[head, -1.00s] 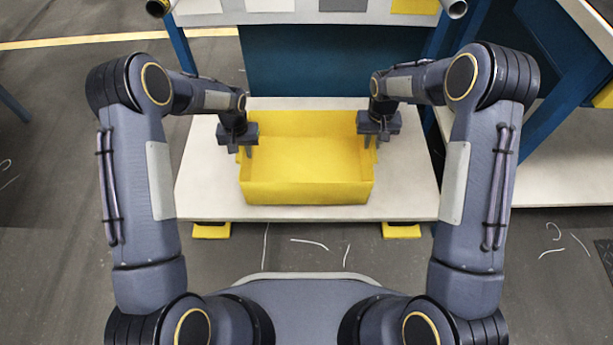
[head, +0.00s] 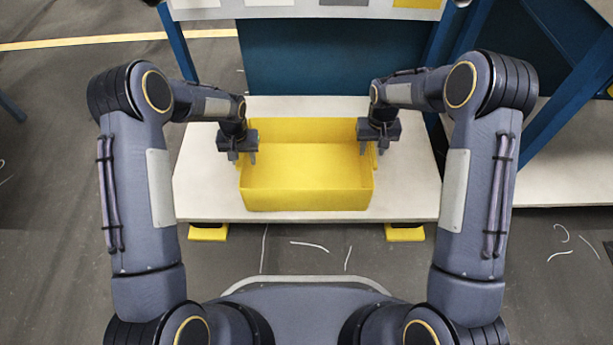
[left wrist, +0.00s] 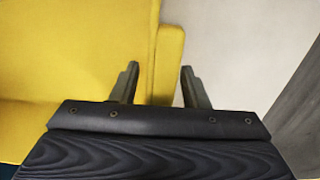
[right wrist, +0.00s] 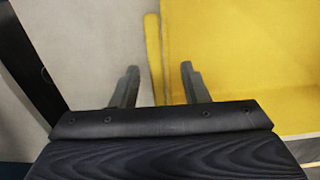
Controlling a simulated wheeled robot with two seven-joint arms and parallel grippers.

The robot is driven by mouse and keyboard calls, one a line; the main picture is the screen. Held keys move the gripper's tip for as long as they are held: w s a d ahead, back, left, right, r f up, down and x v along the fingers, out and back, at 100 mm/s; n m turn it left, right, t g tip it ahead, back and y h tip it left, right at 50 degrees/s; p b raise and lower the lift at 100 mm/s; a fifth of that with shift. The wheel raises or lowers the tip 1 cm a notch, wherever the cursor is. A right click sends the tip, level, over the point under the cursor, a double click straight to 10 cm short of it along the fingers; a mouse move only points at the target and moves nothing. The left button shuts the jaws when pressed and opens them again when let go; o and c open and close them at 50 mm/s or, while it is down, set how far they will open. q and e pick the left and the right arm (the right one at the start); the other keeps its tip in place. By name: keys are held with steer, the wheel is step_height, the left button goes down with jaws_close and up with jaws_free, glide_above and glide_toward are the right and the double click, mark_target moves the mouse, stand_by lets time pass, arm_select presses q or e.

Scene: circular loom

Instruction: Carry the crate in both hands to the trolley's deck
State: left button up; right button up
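The yellow crate (head: 306,198) sits upright on a low pale deck (head: 205,190) in the head view. It looks empty. My left gripper (head: 242,158) is at its left side wall, with fingers spread. In the left wrist view the fingers (left wrist: 160,85) stand on either side of the crate's rim (left wrist: 168,60), with gaps showing. My right gripper (head: 376,149) is at the right side wall. In the right wrist view its fingers (right wrist: 158,85) are apart around the crate's rim (right wrist: 153,50). Whether the crate's underside rests flat is hidden.
A blue panel (head: 335,65) stands behind the deck, below a shelf edge with coloured plates (head: 345,10). A blue-framed structure with a pale lower shelf (head: 560,170) stands at right. Yellow feet (head: 208,233) show under the deck's front. Floor at left is open.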

arm_select(q)
steer(key=shift+r, duration=0.15)
step_height(320, 180, up, 12)
steer(key=shift+f, duration=0.25)
steer(key=shift+r, duration=0.1)
arm_select(e)
steer(key=shift+r, duration=0.25)
step_height(320, 180, up, 12)
steer(key=shift+f, duration=0.25)
